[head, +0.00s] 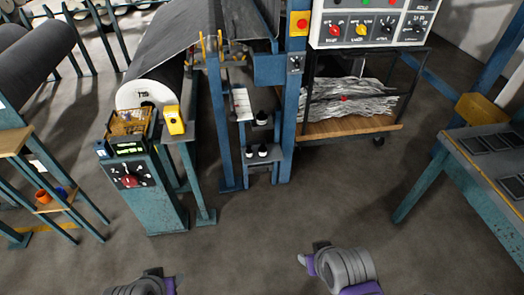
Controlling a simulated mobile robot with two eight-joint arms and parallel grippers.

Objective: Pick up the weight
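Several small dark, white-based pieces stand on the shelves of a blue frame in the head view. Two sit side by side on the lower shelf (263,152), and one dark piece (261,118) sits higher. They may be the weights, but they are too small to tell for certain. Parts of my two arms show at the bottom edge, well short of the frame. No gripper fingers can be made out on either arm, and nothing held is visible.
A teal control stand (150,195) and a large grey roll (155,85) are left of the frame. A wheeled cart (345,128) with grey sheeting stands right of it. A teal table (480,175) is at far right. The floor (250,225) in front is clear.

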